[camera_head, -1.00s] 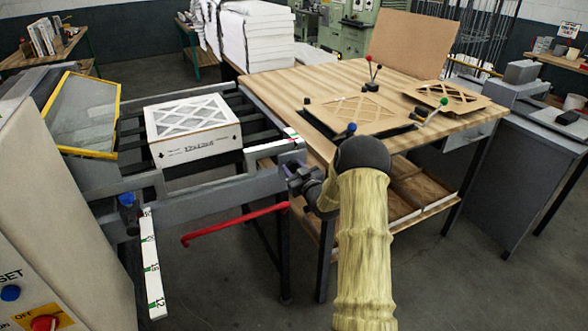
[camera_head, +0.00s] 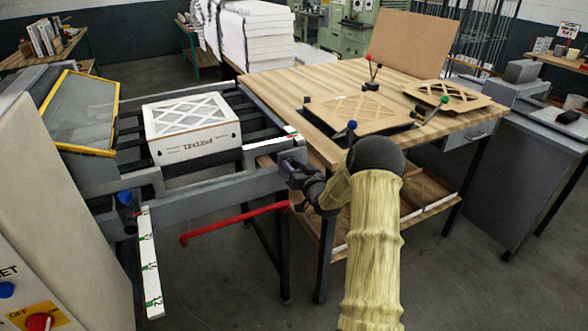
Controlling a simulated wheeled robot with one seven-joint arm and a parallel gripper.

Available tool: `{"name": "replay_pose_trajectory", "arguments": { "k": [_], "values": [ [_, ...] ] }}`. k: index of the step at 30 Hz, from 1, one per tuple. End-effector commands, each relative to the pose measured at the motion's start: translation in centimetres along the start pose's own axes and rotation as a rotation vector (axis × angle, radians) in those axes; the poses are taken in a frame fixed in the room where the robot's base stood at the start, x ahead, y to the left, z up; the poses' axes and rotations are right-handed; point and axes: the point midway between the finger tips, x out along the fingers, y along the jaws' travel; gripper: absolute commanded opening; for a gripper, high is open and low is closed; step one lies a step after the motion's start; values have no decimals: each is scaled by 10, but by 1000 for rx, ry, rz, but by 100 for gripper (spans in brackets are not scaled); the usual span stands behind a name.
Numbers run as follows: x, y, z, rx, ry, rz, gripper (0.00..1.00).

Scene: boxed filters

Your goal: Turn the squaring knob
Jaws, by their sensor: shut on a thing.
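My gripper (camera_head: 290,168) is at the right end of a grey rail (camera_head: 200,195) on the machine's front. It is shut on a small part there, which looks like the squaring knob. The fingers and wrist hide most of that part, so its shape and angle cannot be told. My arm, in a pale yellow sleeve, reaches in from the bottom. A white boxed filter (camera_head: 190,125) with a lattice top lies on the dark rollers behind the rail.
A red bar (camera_head: 235,222) runs below the rail. A blue knob (camera_head: 124,197) and a white scale strip (camera_head: 150,262) are at left. A wooden table (camera_head: 290,85) with a fixture and cardboard pieces stands right of the rail. A control panel (camera_head: 45,260) fills the lower left.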

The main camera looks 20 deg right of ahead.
Motion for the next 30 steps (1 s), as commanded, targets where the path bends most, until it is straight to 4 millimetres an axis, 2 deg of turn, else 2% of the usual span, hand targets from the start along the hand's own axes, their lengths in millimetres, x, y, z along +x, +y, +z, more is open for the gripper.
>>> {"name": "replay_pose_trajectory", "arguments": {
  "k": [30],
  "values": [
    [-1,5,2,968,1,3,14]
  ]
}}
